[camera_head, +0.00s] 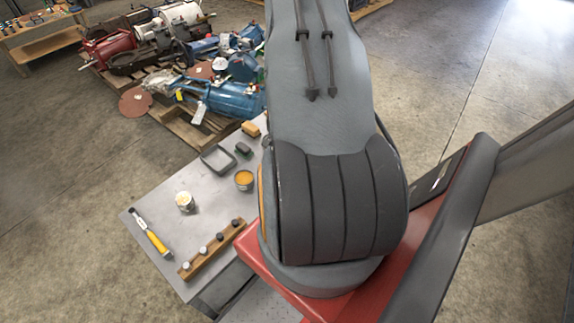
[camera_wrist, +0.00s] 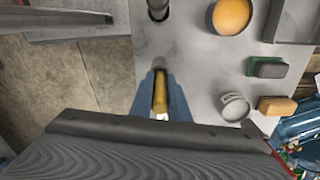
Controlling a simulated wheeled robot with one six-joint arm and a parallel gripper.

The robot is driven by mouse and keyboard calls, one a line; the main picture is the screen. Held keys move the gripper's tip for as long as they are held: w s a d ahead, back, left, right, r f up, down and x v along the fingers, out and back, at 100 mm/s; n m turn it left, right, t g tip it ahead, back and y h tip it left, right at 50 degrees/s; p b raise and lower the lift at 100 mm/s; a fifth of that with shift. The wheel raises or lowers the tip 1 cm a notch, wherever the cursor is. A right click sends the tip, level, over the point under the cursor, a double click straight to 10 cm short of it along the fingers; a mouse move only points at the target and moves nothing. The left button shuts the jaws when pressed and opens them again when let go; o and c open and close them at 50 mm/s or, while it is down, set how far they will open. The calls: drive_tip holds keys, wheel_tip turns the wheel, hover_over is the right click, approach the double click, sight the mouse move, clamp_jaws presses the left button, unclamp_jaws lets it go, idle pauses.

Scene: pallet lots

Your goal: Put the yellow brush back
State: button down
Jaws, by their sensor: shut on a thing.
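My gripper (camera_wrist: 160,92) is shown in the wrist view with its two blue fingers shut on a yellow, rounded handle-like piece, the yellow brush (camera_wrist: 160,91). The brush is seen nearly end-on between the fingers. A small pale part shows at its near end, and the rest is hidden. The grip is over the grey table (camera_wrist: 195,68), near its edge. I cannot tell how high it is above the top. In the head view my arm hides the gripper and the brush.
A dark round item (camera_wrist: 158,8), an orange-filled can (camera_wrist: 232,15), a tray (camera_wrist: 297,22), a green-and-dark block (camera_wrist: 267,67), a tan block (camera_wrist: 277,106) and a white cup (camera_wrist: 234,107) surround it.

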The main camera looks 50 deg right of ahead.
drive_tip(key=shift+f, duration=0.2)
drive_tip(key=c, duration=1.7)
unclamp_jaws()
drive_tip(key=shift+r, duration=0.15)
wheel_tip(320, 180, up, 12)
drive_tip(key=shift+r+b, duration=0.1)
drive_tip(key=shift+b, duration=0.85)
drive_tip(key=w+a+r+n, duration=0.2)
drive_tip(key=a+r+n, duration=0.5)
drive_tip(key=a, duration=0.4)
drive_tip(key=w+a+r+n, duration=0.3)
drive_tip(key=a+r+n, duration=0.3)
drive_tip(key=a, duration=0.5)
drive_tip(key=s+a+r+n, duration=0.1)
drive_tip(key=a+n, duration=0.1)
drive_tip(key=s+a+r+n, duration=0.1)
drive_tip(key=a+r+n, duration=0.1)
drive_tip(key=a, duration=0.1)
drive_tip(key=s+a+r+n, duration=0.1)
drive_tip(key=s+a+n, duration=0.1)
drive_tip(key=a+n, duration=0.1)
drive_tip(key=shift+a+r+t, duration=0.25)
drive_tip(key=shift+r+t, duration=0.05)
drive_tip(key=shift+r, duration=0.05)
